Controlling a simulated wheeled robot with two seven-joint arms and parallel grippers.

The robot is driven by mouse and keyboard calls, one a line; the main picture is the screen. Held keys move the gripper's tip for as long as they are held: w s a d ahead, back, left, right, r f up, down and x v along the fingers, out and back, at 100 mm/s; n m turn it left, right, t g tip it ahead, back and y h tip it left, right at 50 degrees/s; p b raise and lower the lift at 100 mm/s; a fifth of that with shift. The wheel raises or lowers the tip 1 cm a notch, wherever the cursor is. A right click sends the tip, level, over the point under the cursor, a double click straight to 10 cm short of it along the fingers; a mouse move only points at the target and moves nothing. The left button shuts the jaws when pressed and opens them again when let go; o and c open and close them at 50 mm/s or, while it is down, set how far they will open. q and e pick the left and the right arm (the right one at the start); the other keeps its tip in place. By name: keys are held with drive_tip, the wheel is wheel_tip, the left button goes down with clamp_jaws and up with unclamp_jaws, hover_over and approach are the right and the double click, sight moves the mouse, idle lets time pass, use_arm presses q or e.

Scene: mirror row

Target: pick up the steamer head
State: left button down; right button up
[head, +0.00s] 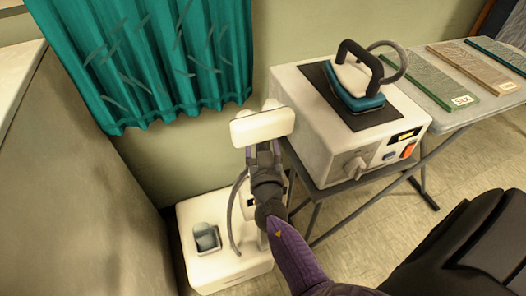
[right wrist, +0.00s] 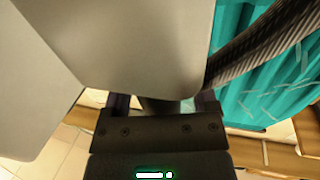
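The steamer head (head: 262,126) is a white block beside the teal curtain in the head view. In the right wrist view its pale body (right wrist: 140,45) fills the top, with a dark neck (right wrist: 161,105) below. My right gripper (head: 264,155) is just below the head, fingers on either side of the neck. In the right wrist view the gripper (right wrist: 162,103) appears open, with narrow gaps beside the neck. A grey hose (head: 235,215) curves down to the white steamer base (head: 210,275) on the floor. My left gripper is not in view.
A teal curtain (head: 150,55) hangs behind, left of the steamer head. Close on the right, a white ironing unit (head: 325,140) with an iron (head: 355,85) stands on a stand. A folding table (head: 440,75) with boards is farther right. A grey panel (head: 75,190) stands left.

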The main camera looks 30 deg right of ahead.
sight(262, 114)
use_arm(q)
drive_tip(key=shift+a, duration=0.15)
use_arm(e)
clamp_jaws()
